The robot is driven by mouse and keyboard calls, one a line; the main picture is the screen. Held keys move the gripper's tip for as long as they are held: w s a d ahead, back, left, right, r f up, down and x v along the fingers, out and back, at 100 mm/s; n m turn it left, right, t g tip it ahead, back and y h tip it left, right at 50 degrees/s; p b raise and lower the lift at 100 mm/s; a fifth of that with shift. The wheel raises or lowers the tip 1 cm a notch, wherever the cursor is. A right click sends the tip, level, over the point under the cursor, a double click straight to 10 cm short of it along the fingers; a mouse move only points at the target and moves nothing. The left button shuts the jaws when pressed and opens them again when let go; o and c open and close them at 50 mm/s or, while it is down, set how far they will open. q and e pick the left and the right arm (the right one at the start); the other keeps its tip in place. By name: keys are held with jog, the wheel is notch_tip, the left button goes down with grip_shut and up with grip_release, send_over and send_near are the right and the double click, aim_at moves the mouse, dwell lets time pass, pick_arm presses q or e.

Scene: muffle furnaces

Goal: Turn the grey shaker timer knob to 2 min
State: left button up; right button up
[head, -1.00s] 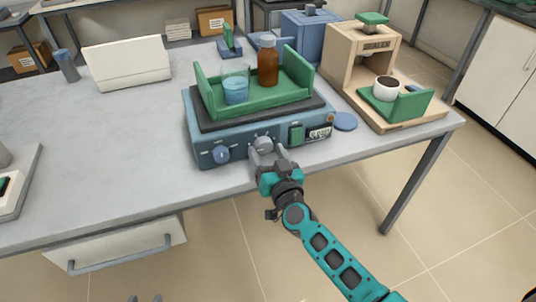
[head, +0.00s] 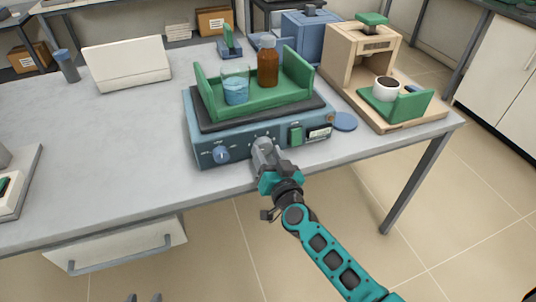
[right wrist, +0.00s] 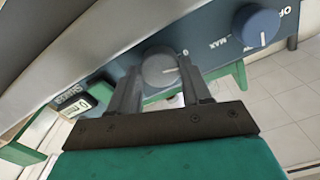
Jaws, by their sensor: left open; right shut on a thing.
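The shaker (head: 240,149) is a blue-grey box with a green tray on top, near the table's front edge. Its grey timer knob (right wrist: 160,69) sits on the front panel, between the fingers of my right gripper (right wrist: 163,82), which is shut on it. In the head view my right gripper (head: 263,147) hides most of the knob. A blue knob (head: 221,154) is to its left. My left gripper (head: 145,298) barely shows at the bottom edge, open and empty.
The green tray (head: 297,67) holds a brown bottle (head: 268,62) and a blue beaker (head: 235,91). A wooden-coloured machine (head: 345,60) with a white cup (head: 387,88) stands further right.

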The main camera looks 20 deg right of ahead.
jog(key=m, duration=0.9)
jog(key=shift+b, duration=0.3)
dwell(0.5)
jog(key=o, duration=1.1)
jog(key=shift+c, duration=0.2)
